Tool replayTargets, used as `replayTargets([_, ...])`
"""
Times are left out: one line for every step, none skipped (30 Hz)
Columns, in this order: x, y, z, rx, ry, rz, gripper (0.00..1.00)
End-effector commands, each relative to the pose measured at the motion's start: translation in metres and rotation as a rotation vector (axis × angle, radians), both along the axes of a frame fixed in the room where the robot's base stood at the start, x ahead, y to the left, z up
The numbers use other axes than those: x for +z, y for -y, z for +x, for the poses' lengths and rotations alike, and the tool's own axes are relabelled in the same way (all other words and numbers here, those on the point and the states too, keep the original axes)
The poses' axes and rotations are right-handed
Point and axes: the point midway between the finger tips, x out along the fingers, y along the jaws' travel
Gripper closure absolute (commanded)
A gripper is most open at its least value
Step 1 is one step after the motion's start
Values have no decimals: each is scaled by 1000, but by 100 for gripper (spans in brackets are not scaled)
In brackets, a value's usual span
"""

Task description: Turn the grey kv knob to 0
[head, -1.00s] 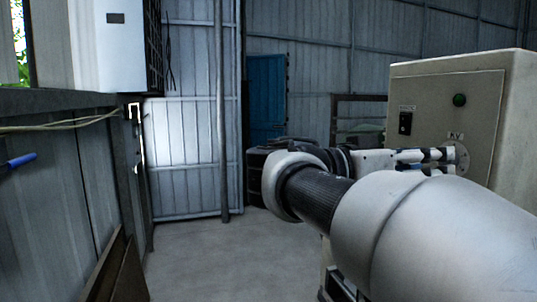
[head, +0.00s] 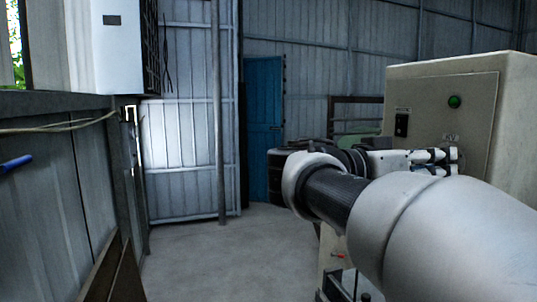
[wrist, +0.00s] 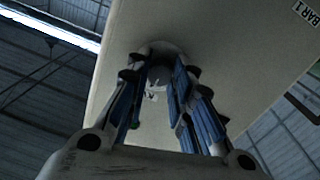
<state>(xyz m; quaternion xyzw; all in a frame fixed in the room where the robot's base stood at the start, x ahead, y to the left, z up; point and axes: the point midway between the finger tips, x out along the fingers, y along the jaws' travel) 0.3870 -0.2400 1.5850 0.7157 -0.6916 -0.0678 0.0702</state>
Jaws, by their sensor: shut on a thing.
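The grey kV knob (wrist: 160,74) sits on the front panel (head: 474,120) of a beige cabinet. In the wrist view it shows between the fingertips of my gripper (wrist: 156,82), with a pale round dial behind it. My gripper (head: 453,160) also shows in the head view, reaching the panel just below the KV label (head: 450,138). It is shut on the knob. The fingers hide the knob and most of the dial in the head view, and I cannot read the knob's setting.
A green lamp (head: 454,101) and a black rocker switch (head: 402,125) are on the same panel. A blue door (head: 263,120) stands at the back. Grey metal panels (head: 50,190) line the left side. The floor (head: 215,255) in the middle is clear.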

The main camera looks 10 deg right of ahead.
Motion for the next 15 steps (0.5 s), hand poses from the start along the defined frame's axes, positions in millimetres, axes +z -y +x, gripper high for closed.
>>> replayTargets([0, 0, 0, 0, 0, 0, 87])
replayTargets([0, 0, 0, 0, 0, 0, 89])
replayTargets([0, 0, 0, -1, 0, 0, 92])
replayTargets([0, 0, 0, 0, 0, 0, 94])
replayTargets([0, 0, 0, -1, 0, 0, 96])
replayTargets([0, 0, 0, -1, 0, 0, 98])
replayTargets([0, 0, 0, -1, 0, 0, 100])
replayTargets([0, 0, 0, -1, 0, 1, 100])
replayTargets([0, 0, 0, -1, 0, 1, 100])
replayTargets([0, 0, 0, -1, 0, 1, 100])
replayTargets([0, 0, 0, -1, -1, 1, 100])
replayTargets([0, 0, 0, -1, -4, 0, 100])
replayTargets([0, 0, 0, -1, -6, 0, 100])
replayTargets([0, 0, 0, -1, -10, -1, 100])
replayTargets([0, 0, 0, -1, -17, -1, 100])
